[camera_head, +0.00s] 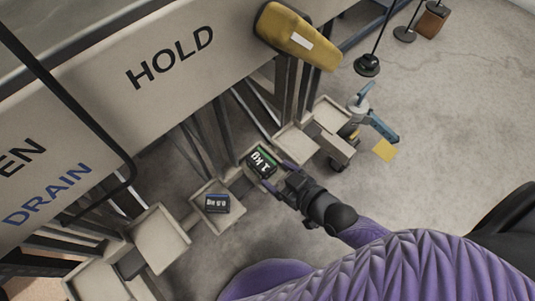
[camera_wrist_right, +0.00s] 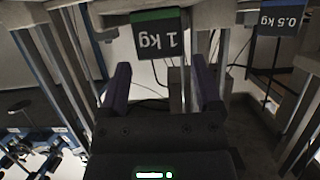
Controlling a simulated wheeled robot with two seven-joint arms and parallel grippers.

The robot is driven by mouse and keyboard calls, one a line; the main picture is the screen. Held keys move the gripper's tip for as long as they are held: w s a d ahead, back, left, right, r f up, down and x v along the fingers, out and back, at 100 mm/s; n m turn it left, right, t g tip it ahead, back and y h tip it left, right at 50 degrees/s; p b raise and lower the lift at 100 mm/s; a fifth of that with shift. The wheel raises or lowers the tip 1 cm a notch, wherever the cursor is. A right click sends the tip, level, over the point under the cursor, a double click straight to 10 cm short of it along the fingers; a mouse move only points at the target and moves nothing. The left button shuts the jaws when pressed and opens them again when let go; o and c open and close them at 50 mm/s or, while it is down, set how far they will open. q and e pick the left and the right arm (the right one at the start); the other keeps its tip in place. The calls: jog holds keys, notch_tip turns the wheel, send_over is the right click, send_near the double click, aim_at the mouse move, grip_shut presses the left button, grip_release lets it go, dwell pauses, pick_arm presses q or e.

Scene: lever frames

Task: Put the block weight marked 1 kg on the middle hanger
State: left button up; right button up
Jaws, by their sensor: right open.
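The 1 kg block (camera_head: 262,162) is black with a green edge and sits in one of the pale trays in the row below the panel. It also shows in the right wrist view (camera_wrist_right: 160,38), ahead of and between my fingers. My right gripper (camera_head: 277,175) is open, with its purple fingers pointing at this block. In the right wrist view the open jaws (camera_wrist_right: 162,88) look empty, with the block beyond the tips. My left gripper is not in view. I cannot tell which part is the middle hanger.
A 0.5 kg block (camera_head: 216,204) with a blue edge lies in the neighbouring tray; it shows at right in the wrist view (camera_wrist_right: 280,20). A panel marked HOLD (camera_head: 170,57) and a yellow handle (camera_head: 297,38) stand above the trays.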

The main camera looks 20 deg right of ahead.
jog(key=p+v, duration=0.2)
jog(key=v, duration=0.3)
jog(key=s+d+f+m+g+h, duration=0.1)
jog(key=s+d+f+g+h, duration=0.15)
jog(key=s+f+g, duration=0.45)
jog(key=s+d+f+g+h, duration=0.2)
jog(key=s+d+f, duration=0.2)
jog(key=s+f, duration=0.8)
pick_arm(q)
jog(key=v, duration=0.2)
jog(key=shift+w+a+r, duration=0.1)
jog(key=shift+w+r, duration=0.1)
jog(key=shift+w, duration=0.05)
pick_arm(e)
jog(key=s+r+g+h, duration=0.1)
jog(key=s+g, duration=0.5)
jog(key=s, duration=1.3)
jog(key=shift+s+r+g, duration=0.2)
jog(key=shift+s+g, duration=0.1)
jog(key=shift+g, duration=0.1)
jog(key=shift+w, duration=0.1)
jog(key=shift+c, duration=0.2)
